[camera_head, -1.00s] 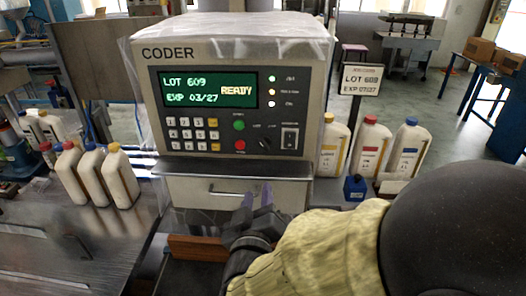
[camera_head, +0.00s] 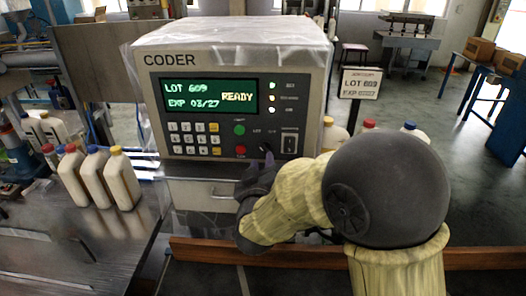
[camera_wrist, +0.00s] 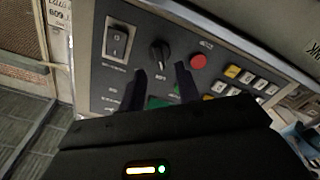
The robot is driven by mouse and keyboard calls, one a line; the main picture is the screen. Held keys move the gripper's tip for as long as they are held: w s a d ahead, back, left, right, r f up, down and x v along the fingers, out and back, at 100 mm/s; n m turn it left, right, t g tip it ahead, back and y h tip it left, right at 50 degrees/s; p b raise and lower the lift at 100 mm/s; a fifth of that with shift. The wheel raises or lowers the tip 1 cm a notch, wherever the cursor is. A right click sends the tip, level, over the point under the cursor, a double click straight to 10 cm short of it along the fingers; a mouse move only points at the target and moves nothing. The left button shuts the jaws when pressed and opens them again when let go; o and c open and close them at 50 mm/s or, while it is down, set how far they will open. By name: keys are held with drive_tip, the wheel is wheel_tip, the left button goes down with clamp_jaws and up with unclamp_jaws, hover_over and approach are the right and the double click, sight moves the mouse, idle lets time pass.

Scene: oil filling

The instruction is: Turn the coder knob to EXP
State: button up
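The coder (camera_head: 228,115) is a beige box with a screen (camera_head: 210,97) reading LOT 609, EXP 03/27 and READY. Its small black knob (camera_wrist: 159,53) shows clearly in the wrist view, between the rocker switch and the red button. The labels by the knob are too small to read surely, and I cannot tell which one it points to. My gripper (camera_wrist: 160,72) is open. Its two dark fingers are apart and empty, with the knob just beyond the tips and roughly between them. In the head view my gripper (camera_head: 262,165) is at the panel's lower right, partly covering the knob area.
The red button (camera_wrist: 198,61) and rocker switch (camera_wrist: 117,40) flank the knob closely. A keypad (camera_head: 194,138) is to the left. A sign (camera_head: 359,84) stands right of the coder. White bottles (camera_head: 95,178) stand at left, and more are behind my arm.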

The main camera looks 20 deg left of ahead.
sight(263, 151)
drive_tip(key=x, duration=0.4)
drive_tip(key=shift+w+p, duration=0.3)
clamp_jaws()
